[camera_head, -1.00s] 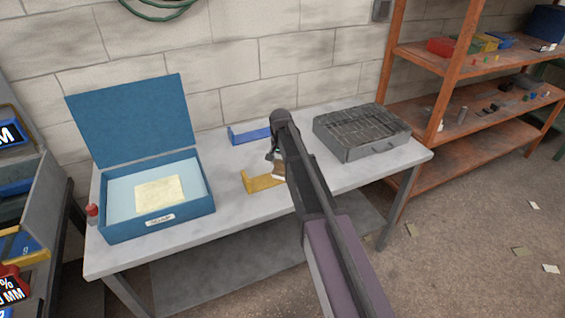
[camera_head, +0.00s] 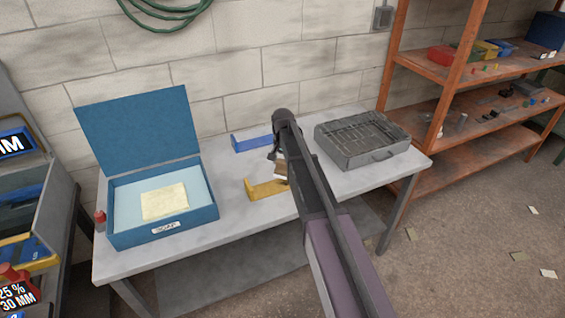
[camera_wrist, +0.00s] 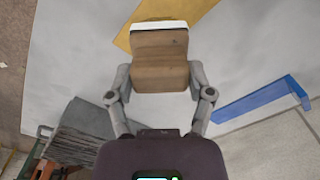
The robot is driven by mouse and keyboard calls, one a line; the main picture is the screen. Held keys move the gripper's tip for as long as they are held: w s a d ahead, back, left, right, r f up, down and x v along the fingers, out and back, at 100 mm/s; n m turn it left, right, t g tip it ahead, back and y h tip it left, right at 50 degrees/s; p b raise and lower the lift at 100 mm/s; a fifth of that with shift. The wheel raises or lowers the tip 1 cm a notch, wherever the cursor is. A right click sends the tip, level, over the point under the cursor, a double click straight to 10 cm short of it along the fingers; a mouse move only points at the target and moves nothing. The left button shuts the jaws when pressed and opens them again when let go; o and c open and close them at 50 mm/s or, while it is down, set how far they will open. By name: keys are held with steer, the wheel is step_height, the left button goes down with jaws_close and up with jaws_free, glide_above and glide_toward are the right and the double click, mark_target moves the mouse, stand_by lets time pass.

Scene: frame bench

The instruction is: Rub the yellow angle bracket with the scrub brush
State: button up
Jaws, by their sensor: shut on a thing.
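The yellow angle bracket (camera_head: 264,189) lies on the grey bench, left of my arm, with its upright end at the left. Its right part is hidden behind my arm and the brush. In the wrist view the bracket (camera_wrist: 188,9) shows at the top, just beyond the brush. My gripper (camera_wrist: 162,78) is shut on the scrub brush (camera_wrist: 160,48), a brown block with a white band at its far edge. The brush (camera_head: 281,168) is over or beside the bracket's right end; I cannot tell whether they touch.
A blue bracket (camera_head: 252,140) lies behind the yellow one. An open blue box (camera_head: 190,220) with a pale yellow pad stands at the left, beside a small red-capped bottle (camera_head: 100,219). A grey metal grill-topped box (camera_head: 362,157) stands at the right. The bench front is clear.

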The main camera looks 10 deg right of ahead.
steer(key=shift+r+p, duration=0.45)
steer(key=shift+r, duration=0.25)
steer(key=shift+r, duration=0.1)
steer(key=shift+r+p, duration=1.45)
steer(key=shift+p, duration=0.05)
steer(key=shift+f, duration=0.2)
steer(key=shift+a+f+b, duration=0.1)
steer(key=shift+a+b, duration=0.1)
steer(key=shift+b, duration=0.1)
steer(key=shift+s+a+f, duration=0.2)
steer(key=shift+a, duration=0.3)
steer(key=shift+s+a, duration=0.15)
steer(key=shift+a, duration=0.4)
steer(key=shift+f+b, duration=0.15)
steer(key=shift+b, duration=0.15)
